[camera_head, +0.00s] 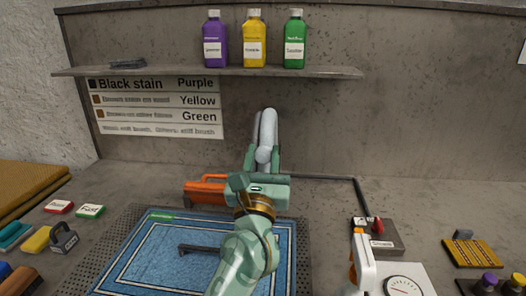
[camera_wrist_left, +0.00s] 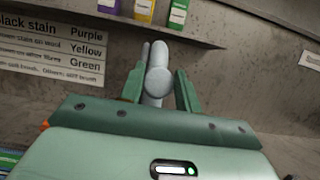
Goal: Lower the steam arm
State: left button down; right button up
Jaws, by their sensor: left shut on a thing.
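A light grey, rounded steam arm (camera_head: 268,128) stands up behind the blue rug, in front of the back wall. My left gripper (camera_head: 263,153) is shut on it, with one green finger on each side. In the left wrist view, the grey arm (camera_wrist_left: 158,82) sits between the two fingers and its upper part rises beyond them. Its lower part is hidden by my gripper. A dark pipe (camera_head: 325,178) runs along the counter behind the rug to a grey box with a red knob (camera_head: 379,226) at the right. My right gripper does not show.
The blue rug (camera_head: 150,262) lies on a perforated tray, with a dark bar (camera_head: 200,249) on it. An orange tool (camera_head: 204,191) lies just left of my gripper. Three bottles (camera_head: 254,40) stand on the shelf above. A white dial unit (camera_head: 404,284) stands at the lower right.

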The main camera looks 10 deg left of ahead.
pick_arm(q)
jog(key=shift+w+f, duration=0.1)
jog(key=shift+f, duration=0.1)
jog(key=c, duration=1.1)
grip_release()
jog(key=shift+o, duration=0.5)
jog(key=shift+w, duration=0.15)
jog(key=shift+s, duration=0.2)
jog(key=v, duration=1.6)
jog(key=shift+b, duration=0.3)
jog(key=shift+s+r, duration=0.1)
jog(key=shift+r, duration=0.05)
